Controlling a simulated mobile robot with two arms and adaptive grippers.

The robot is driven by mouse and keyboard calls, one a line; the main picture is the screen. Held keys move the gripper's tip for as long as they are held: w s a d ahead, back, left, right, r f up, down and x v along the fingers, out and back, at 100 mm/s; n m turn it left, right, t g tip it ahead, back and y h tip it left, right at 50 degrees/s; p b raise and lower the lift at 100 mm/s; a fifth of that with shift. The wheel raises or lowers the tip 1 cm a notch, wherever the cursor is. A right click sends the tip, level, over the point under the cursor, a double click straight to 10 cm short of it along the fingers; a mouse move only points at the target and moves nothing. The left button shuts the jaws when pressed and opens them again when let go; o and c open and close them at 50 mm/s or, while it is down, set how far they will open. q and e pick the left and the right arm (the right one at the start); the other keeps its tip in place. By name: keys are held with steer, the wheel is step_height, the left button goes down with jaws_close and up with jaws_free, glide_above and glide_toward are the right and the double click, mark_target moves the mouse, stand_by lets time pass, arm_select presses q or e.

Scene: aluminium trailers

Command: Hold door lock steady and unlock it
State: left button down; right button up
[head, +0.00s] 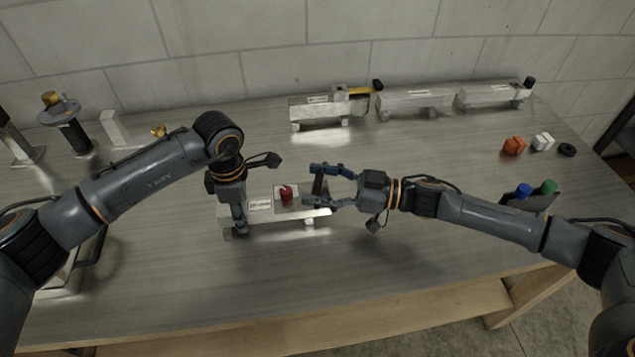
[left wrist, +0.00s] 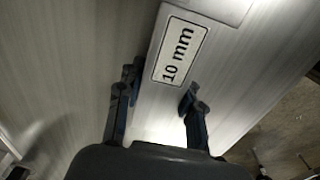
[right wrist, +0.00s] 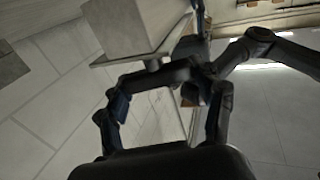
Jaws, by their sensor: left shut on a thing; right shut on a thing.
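The door lock is a pale aluminium bar (head: 290,221) lying on the table, with a white label and a red knob (head: 286,194). My left gripper (head: 238,219) points down at its left end. In the left wrist view its fingers (left wrist: 160,88) straddle the bar (left wrist: 155,112) beside the "10 mm" label (left wrist: 180,50), shut on it. My right gripper (head: 317,184) is at the right end, shut on a dark handle (head: 319,186). The dark handle (right wrist: 155,77) also lies across the fingers in the right wrist view. The bar's far left end is partly hidden by my left gripper.
Several similar aluminium blocks (head: 412,103) stand along the back of the table. Orange (head: 513,146) and white (head: 543,142) pieces lie at the right, near a dark holder with blue and green knobs (head: 535,192). The table's front middle is clear.

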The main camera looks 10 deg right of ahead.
arm_select(q)
steer(key=shift+d, duration=0.1)
arm_select(e)
steer(key=shift+n+g+y, duration=0.5)
steer(key=shift+n+g, duration=1.2)
steer(key=shift+g, duration=0.9)
steer(key=shift+s+n+g, duration=0.1)
steer(key=shift+n+g, duration=0.2)
steer(key=shift+g, duration=0.2)
steer(key=o, duration=1.2)
steer(key=d, duration=1.2)
